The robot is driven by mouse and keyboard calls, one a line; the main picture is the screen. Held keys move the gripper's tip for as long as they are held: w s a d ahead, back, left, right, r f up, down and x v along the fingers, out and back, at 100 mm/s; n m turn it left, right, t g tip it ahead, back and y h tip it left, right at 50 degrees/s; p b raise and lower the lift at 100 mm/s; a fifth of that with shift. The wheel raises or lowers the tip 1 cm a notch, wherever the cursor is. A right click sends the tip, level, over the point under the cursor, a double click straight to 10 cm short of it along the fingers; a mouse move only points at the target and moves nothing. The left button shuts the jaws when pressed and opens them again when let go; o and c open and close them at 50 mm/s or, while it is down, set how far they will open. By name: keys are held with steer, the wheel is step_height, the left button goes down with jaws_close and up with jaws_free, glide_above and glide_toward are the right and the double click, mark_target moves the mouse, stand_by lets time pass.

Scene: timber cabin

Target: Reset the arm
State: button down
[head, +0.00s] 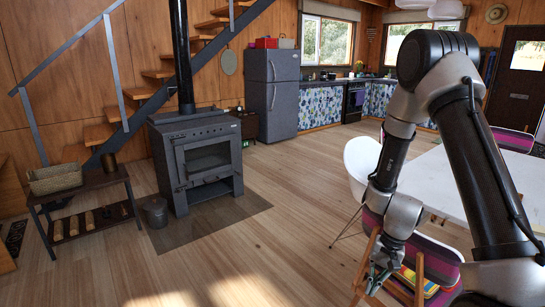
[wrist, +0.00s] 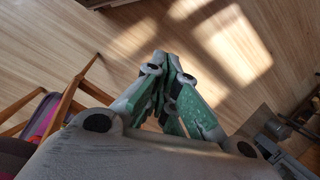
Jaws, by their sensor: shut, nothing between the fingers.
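My arm is bent at the right of the head view, with its elbow high and its forearm hanging down. My gripper (head: 376,284) points down at the lower right, in front of a chair beside the white table (head: 437,178). In the wrist view my gripper (wrist: 167,62) has its green-padded fingers together at the tips, with nothing between them. Wooden floor with patches of sunlight lies beyond the fingertips.
Chairs with pink and purple covers (head: 437,261) stand close to my gripper. A white chair (head: 360,163) is by the table. A black stove (head: 199,158) and a low bench (head: 86,206) are at the left. The middle floor is clear.

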steer(key=s+d+r+n+t+h, duration=0.1)
steer(key=s+r, duration=0.4)
steer(key=r, duration=0.7)
steer(key=s+d+r+n+t+h, duration=0.1)
steer(key=s+d+r+n+t, duration=0.2)
steer(key=r, duration=0.9)
steer(key=s+d+r+n+t, duration=0.1)
steer(key=s+d+r+n, duration=0.1)
steer(key=s+r, duration=0.5)
step_height(320, 180, up, 6)
steer(key=shift+d+f+t+h, duration=0.15)
steer(key=shift+d+t+h, duration=0.25)
steer(key=shift+d, duration=0.3)
